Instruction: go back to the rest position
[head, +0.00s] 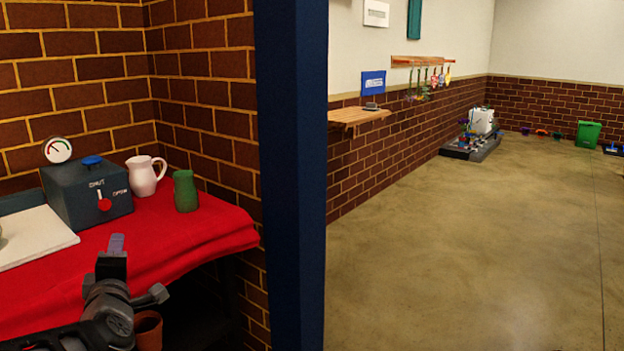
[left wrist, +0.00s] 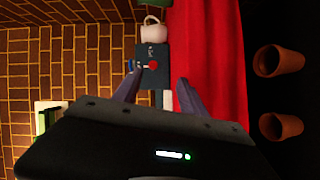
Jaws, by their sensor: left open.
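My left gripper (head: 116,247) is in front of the table with the red cloth (head: 200,235), near its front edge. In the left wrist view my left gripper (left wrist: 157,84) has its two fingers spread apart, with nothing between them. Beyond the fingers is a dark blue-grey box (head: 85,205) with a red lever, a blue knob and the words SHUT and OPEN; it also shows in the left wrist view (left wrist: 146,76). My right gripper is in neither view.
A white pitcher (head: 145,177) and a green vase (head: 185,190) stand right of the box. A white slab (head: 35,238) lies left. Terracotta pots (left wrist: 280,61) show beside the red cloth. A blue post (head: 298,180) stands right of the table; open floor (head: 460,270) lies beyond.

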